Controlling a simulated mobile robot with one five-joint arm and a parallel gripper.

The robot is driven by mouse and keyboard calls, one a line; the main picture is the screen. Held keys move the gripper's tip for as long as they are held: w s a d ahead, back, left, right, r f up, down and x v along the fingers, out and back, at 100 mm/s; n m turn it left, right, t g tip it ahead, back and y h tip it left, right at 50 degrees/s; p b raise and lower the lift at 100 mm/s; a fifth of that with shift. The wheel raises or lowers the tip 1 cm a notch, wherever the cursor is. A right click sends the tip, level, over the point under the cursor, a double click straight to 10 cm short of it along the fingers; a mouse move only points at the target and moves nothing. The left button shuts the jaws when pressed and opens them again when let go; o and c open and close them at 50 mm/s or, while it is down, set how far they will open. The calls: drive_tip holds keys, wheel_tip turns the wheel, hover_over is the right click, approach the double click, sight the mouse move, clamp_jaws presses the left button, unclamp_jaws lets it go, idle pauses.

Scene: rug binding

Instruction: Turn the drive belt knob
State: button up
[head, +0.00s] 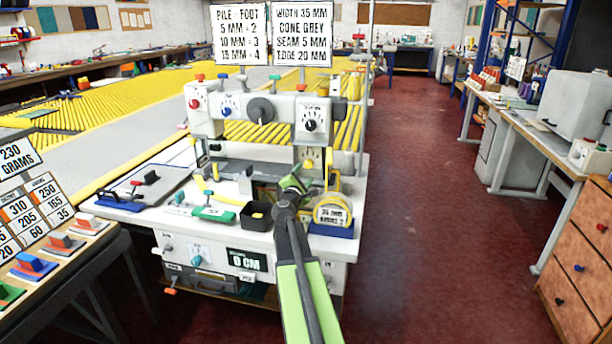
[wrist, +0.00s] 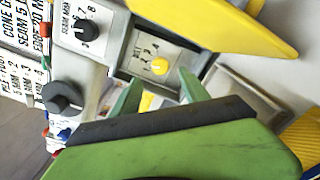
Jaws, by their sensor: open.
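No label reading drive belt is legible. A small yellow knob (wrist: 160,66) sits on a marked panel in a grey recess, between and beyond my fingertips in the wrist view. It also shows on the sewing machine in the head view (head: 308,165). My gripper (wrist: 160,90) is open and empty, its green fingers apart and pointing toward the yellow knob, with no contact visible. In the head view my gripper (head: 292,185) is in front of the machine's right side. A black seam dial (wrist: 86,28) and a large grey knob (wrist: 62,97) are to the left.
A yellow guard (wrist: 235,28) lies close to the right of the recess. On the machine table are a black bin (head: 256,216), a yellow tape roll (head: 332,212) on a blue base and a green tool (head: 213,214). The red floor (head: 430,200) to the right is clear.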

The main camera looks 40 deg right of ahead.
sight(309, 165)
drive_tip(key=x, duration=0.7)
drive_tip(key=shift+w+d, duration=0.2)
drive_tip(key=shift+d, duration=0.1)
drive_tip(key=shift+c, duration=0.3)
drive_tip(key=shift+a+r, duration=0.1)
clamp_jaws()
